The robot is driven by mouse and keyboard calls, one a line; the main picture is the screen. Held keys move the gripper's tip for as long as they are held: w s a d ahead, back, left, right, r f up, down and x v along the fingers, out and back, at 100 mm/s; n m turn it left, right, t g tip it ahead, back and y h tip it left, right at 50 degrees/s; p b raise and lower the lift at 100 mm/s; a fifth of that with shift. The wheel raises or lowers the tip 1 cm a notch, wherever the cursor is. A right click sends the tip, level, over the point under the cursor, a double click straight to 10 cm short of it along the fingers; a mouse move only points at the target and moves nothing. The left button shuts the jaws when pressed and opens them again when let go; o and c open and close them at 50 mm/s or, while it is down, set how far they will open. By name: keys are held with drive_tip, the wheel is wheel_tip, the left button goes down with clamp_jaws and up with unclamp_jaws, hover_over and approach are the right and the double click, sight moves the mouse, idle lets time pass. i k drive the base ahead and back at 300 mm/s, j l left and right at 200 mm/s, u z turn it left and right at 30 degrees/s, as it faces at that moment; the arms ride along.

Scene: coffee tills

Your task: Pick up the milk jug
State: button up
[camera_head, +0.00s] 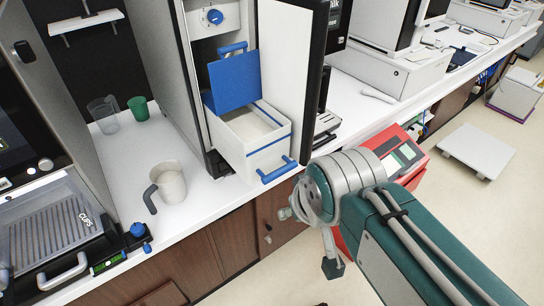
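A pale jug (170,183) with a dark grey handle on its left stands upright on the white counter, left of the open drawer. A clear grey jug (103,114) stands farther back on the same counter. I cannot tell for certain which is the milk jug; the pale one looks the likelier. My gripper (332,264) shows only as a small grey part below my arm's joint, in front of the cabinets, right of and well apart from both jugs. My arm hides most of it, and its opening does not show.
A white drawer (265,158) with blue handles juts out over the counter's front edge, between the pale jug and my arm. A green cup (139,108) stands beside the clear jug. A machine with a ridged tray (55,232) is at left. A red machine (397,152) stands behind my arm.

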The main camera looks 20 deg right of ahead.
sight(167, 178)
drive_tip(key=i+j+z, duration=0.1)
drive_tip(key=j+z, duration=0.15)
drive_tip(key=j, duration=0.6)
drive_tip(key=j+z, duration=0.3)
drive_tip(key=j, duration=0.5)
